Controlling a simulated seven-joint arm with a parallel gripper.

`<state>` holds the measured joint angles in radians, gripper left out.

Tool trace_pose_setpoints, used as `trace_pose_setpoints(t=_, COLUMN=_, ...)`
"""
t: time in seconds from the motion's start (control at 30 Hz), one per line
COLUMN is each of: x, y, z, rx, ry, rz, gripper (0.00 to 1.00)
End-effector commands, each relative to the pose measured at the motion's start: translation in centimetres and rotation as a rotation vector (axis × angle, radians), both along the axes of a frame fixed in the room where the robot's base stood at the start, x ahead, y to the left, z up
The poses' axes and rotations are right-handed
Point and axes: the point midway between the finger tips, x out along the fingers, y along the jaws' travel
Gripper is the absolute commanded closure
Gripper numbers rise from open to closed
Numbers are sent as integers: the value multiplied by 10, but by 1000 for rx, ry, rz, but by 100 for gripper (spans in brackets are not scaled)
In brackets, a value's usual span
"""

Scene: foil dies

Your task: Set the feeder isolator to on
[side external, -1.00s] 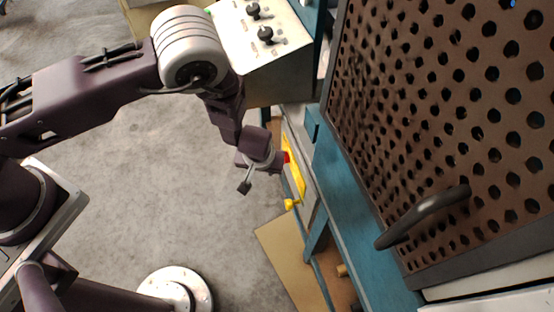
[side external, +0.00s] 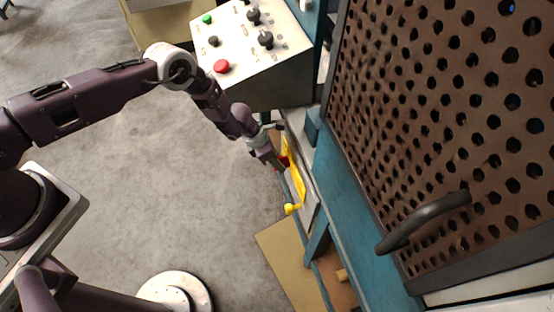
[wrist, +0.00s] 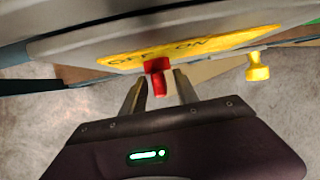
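The feeder isolator's yellow plate (side external: 298,184) is on the side of the blue-framed machine. In the wrist view the plate (wrist: 205,44) reads OFF at left and ON at right. Its red handle (wrist: 158,76) sticks out from the plate below the lettering, nearer OFF; its exact setting I cannot tell. The red handle (side external: 284,161) is partly hidden by my gripper in the side view. My gripper (wrist: 159,82) is open, with one finger on each side of the red handle. Gaps show between the fingers and the handle's lower part.
A yellow knob (wrist: 257,68) sits right of the plate; it also shows in the side view (side external: 291,208). A control box (side external: 250,50) with a red button and black knobs stands just above my arm. A perforated guard (side external: 440,120) is at right. Grey floor is clear at left.

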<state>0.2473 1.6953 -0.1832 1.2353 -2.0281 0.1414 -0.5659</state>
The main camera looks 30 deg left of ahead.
Motion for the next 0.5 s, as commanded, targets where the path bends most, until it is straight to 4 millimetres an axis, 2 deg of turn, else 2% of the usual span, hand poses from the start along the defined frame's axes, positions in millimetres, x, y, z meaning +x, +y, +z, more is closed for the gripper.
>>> trace_pose_setpoints(t=0.23, x=1, y=0, z=-2, rx=2, ry=-2, rz=0, gripper=64)
trace_pose_setpoints(t=0.27, x=1, y=0, z=-2, rx=1, ry=-1, rz=-1, gripper=68)
trace_pose_setpoints(t=0.43, x=1, y=0, z=-1, rx=1, ry=-1, rz=-1, gripper=100)
trace_pose_setpoints(t=0.5, x=1, y=0, z=-1, rx=2, ry=0, rz=-1, gripper=100)
